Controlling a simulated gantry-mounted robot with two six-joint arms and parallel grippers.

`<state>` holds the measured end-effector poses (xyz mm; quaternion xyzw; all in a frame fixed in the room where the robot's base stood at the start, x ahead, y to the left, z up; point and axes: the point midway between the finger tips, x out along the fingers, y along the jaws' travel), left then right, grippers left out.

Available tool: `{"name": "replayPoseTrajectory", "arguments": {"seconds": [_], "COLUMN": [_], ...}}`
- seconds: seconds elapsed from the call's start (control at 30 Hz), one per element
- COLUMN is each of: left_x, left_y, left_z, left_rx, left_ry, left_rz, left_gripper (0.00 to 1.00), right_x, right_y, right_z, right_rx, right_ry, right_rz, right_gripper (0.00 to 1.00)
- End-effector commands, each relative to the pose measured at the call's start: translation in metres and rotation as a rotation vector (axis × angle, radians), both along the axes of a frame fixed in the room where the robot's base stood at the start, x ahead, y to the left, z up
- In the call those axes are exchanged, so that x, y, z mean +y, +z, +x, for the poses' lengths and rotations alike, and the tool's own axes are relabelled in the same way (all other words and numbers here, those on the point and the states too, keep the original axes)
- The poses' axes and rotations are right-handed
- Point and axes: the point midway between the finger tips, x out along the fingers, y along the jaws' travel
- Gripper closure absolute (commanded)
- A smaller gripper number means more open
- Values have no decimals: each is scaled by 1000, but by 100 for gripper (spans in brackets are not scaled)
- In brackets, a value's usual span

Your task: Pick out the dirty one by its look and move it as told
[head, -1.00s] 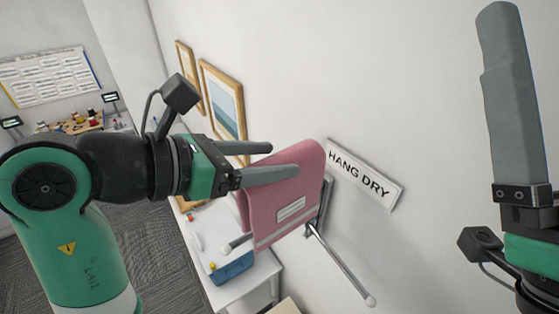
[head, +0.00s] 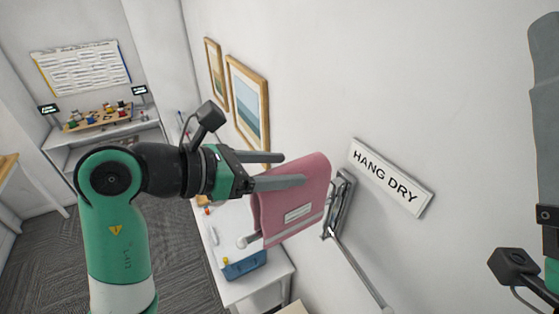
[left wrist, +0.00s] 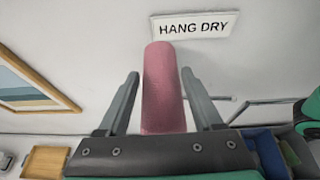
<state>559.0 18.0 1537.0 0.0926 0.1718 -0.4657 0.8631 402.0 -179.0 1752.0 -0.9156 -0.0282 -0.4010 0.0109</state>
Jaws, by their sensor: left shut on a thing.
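A pink towel (head: 291,202) with a pale label and a light stripe near its lower edge hangs folded in front of a metal wall rack (head: 341,205). My left gripper (head: 290,170) is at its upper part, shut on it. In the left wrist view the towel (left wrist: 163,95) stands between the two fingers. One rack bar with a round end shows at the towel's lower left; whether the towel still touches this bar is unclear. A second bar is bare. My right gripper (head: 548,110) is cut off at the right edge, with its jaw gap not visible.
A "HANG DRY" sign (head: 390,177) is on the wall right of the rack. Below are a white table (head: 265,282) and a blue bin (head: 245,264). Two framed pictures (head: 247,100) hang behind. A far bench (head: 100,138) holds a board with small items.

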Motion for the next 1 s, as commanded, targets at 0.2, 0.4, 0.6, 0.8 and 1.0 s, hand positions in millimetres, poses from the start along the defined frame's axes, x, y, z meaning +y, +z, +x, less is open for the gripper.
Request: {"name": "replayPoseTrajectory", "arguments": {"seconds": [0.2, 0.4, 0.6, 0.8, 1.0], "left_x": [0, 0, 0, 0, 0], "left_y": [-23, -41, -60, -79, -97], "left_z": [0, 0, 0, 0, 0], "left_rx": [1, -1, -1, 1, -1], "left_ry": [0, 0, 0, 0, 0], "left_rz": [-1, -1, -1, -1, -1], "left_gripper": [100, 100, 100, 100, 100], "right_x": [0, 0, 0, 0, 0], "right_y": [-14, -23, -32, -41, -50], "right_z": [0, 0, 0, 0, 0], "right_rx": [0, 0, 0, 0, 0], "right_ry": [0, 0, 0, 0, 0], "right_rz": [0, 0, 0, 0, 0], "right_gripper": [0, 0, 0, 0, 0]}}
